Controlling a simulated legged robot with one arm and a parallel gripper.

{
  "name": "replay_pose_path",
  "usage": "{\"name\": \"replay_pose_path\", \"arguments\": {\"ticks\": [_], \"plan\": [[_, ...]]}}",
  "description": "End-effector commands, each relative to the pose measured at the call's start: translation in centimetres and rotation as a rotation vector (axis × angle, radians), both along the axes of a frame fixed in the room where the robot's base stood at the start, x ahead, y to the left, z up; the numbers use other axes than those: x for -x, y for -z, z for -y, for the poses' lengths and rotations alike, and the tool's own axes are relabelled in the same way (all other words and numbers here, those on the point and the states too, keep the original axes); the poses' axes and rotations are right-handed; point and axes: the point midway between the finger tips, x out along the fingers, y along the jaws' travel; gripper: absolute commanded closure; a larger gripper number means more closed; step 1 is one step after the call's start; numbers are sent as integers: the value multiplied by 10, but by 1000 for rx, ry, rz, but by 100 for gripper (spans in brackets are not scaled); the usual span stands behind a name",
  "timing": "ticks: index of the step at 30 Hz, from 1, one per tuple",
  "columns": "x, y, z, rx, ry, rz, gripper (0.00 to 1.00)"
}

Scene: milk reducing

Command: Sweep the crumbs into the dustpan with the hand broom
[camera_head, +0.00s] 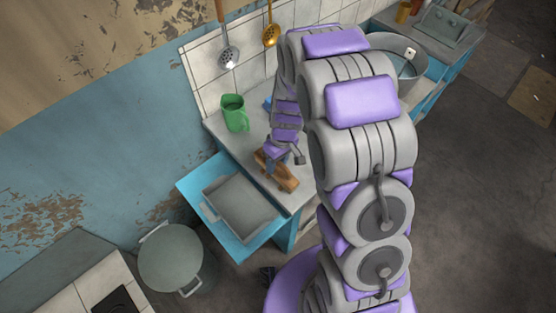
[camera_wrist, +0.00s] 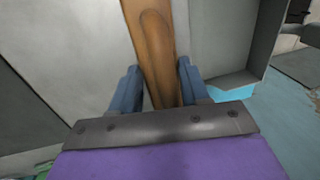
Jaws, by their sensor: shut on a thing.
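My gripper (camera_head: 279,157) is low over the counter's front end in the head view. Its blue fingers (camera_wrist: 157,75) are on either side of a brown wooden piece, which looks like the hand broom's handle (camera_wrist: 158,30), and are shut on it. In the head view the wooden broom (camera_head: 284,180) is at the counter edge; its bristles are not visible. A shallow grey tray (camera_head: 240,207), perhaps the dustpan, sits at the blue pulled-out shelf or drawer (camera_head: 196,180) just left of the broom. I cannot make out crumbs in either view.
A green mug (camera_head: 235,113) stands on the grey counter (camera_head: 217,127) near the tiled wall. A large metal pot (camera_head: 398,65) is at the far right. A grey lidded bin (camera_head: 171,258) stands on the floor at lower left. A ladle (camera_head: 229,57) and a golden skimmer (camera_head: 271,36) hang on the wall.

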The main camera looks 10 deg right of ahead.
Motion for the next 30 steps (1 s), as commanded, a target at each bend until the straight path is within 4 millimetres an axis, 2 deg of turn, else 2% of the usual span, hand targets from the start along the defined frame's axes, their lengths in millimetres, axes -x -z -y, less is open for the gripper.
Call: {"name": "replay_pose_path", "arguments": {"ticks": [5,19,30], "plan": [[2,0,-2,-1,0,1,91],[22,-1,-28,0,-1,0,91],[24,-1,-30,0,0,0,91]]}}
